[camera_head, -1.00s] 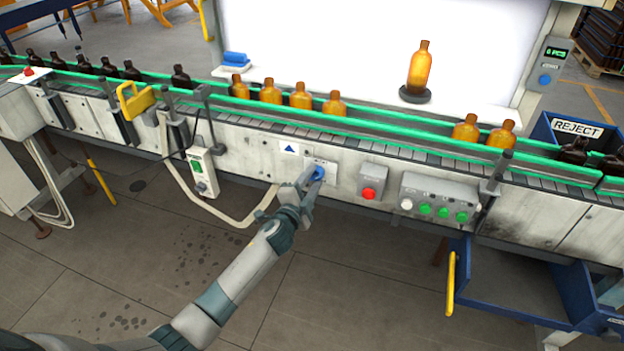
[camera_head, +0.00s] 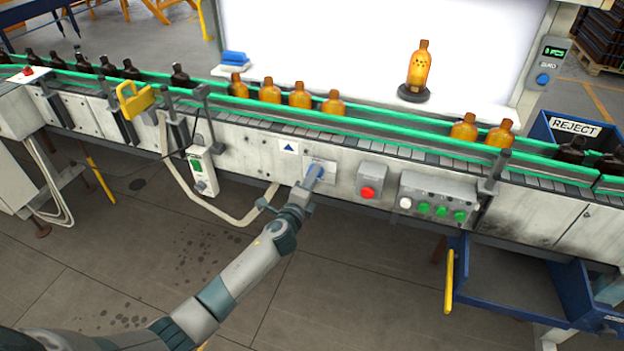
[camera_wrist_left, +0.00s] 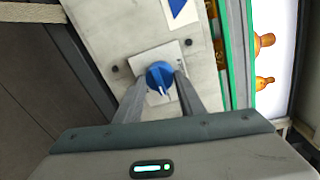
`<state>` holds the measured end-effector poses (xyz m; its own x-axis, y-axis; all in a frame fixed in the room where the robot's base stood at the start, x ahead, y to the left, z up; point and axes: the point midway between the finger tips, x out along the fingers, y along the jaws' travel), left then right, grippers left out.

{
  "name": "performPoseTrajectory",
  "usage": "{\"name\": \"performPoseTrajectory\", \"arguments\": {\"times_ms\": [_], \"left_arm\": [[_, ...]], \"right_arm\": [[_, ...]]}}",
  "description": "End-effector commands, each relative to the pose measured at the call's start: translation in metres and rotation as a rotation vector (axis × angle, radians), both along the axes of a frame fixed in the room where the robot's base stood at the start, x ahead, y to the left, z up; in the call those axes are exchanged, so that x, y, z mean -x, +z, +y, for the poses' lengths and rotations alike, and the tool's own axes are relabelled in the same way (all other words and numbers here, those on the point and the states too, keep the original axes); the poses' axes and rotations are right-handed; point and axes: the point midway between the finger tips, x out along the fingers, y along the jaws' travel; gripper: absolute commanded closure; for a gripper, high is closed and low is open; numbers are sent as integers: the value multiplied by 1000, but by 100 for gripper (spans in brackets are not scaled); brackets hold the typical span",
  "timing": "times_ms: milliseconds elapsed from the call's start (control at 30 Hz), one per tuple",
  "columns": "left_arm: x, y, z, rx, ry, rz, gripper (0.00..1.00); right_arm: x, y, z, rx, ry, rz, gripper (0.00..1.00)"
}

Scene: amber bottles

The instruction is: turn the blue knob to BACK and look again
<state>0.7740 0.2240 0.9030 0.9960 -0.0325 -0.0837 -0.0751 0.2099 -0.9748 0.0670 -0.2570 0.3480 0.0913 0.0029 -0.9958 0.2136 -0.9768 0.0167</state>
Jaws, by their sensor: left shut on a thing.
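The blue knob (camera_head: 317,170) sits on a pale plate on the conveyor's front panel. My left gripper (camera_head: 309,183) is at the knob, shut on it. In the left wrist view the knob (camera_wrist_left: 160,75) shows between the two finger ends, with a white mark on its lower part. The plate's lettering is too small to read. An amber bottle (camera_head: 419,68) stands upright on a dark round stand (camera_head: 414,94) before the white lit panel. Dark specks show on its upper body. My right gripper is not in view.
A red button (camera_head: 367,192) and a box with white and green buttons (camera_head: 436,205) are right of the knob. Amber bottles (camera_head: 300,95) line the green-railed conveyor. A blue REJECT bin (camera_head: 575,127) stands at the right.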

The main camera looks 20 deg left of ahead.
Motion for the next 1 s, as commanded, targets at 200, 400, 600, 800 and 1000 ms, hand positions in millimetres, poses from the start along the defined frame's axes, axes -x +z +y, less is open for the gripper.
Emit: {"name": "performPoseTrajectory", "arguments": {"times_ms": [200,400,600,800,1000], "left_arm": [[1,-2,0,-4,-1,2,87],[1,-1,0,-4,-1,2,46],[0,-1,0,-3,-1,1,46],[3,0,0,-2,-1,0,46],[18,0,1,-5,-1,0,46]], "right_arm": [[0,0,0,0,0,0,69],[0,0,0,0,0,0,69],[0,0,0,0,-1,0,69],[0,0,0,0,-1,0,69],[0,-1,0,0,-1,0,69]]}}
